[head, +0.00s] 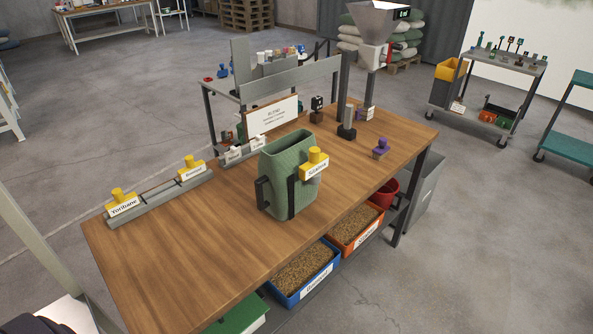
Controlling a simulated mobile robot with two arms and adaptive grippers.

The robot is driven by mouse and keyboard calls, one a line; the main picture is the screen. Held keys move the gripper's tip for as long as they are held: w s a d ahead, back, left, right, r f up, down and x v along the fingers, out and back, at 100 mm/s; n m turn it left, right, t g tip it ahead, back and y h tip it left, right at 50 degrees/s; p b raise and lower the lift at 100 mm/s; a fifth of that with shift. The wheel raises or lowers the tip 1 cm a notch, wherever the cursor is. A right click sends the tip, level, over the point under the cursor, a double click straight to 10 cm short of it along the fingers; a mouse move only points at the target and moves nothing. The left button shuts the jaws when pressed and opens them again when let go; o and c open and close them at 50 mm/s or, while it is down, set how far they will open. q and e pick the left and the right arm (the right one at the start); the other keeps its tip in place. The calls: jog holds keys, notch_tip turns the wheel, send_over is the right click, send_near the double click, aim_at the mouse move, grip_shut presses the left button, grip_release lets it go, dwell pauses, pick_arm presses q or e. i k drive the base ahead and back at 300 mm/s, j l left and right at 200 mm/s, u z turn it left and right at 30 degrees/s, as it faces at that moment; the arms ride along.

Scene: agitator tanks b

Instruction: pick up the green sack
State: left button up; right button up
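The green sack (285,158) stands upright on the wooden table (190,240), near its middle, with its top open. Dark upright pieces (292,197) show against its lower sides; I cannot tell whether they are handles or a holder. A yellow-topped piece with a white label (314,168) is at its right side and covers part of it. The inside of the sack cannot be made out. Neither of my grippers is in view.
A grey rail with yellow labelled pieces (124,208) lies left of the sack. A sign (272,114), a grey post (348,122) and a purple piece (380,148) stand behind. Blue (290,300) and orange (345,250) grain bins sit below. The table's near-left part is bare.

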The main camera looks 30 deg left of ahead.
aim_at(280, 190)
jog(key=i+u, duration=0.15)
jog(key=u, duration=0.3)
jog(key=i+l+u, duration=0.1)
jog(key=u, duration=0.3)
jog(key=i+l+u, duration=0.1)
jog(key=u, duration=0.35)
jog(key=l+u, duration=0.2)
jog(key=u, duration=0.25)
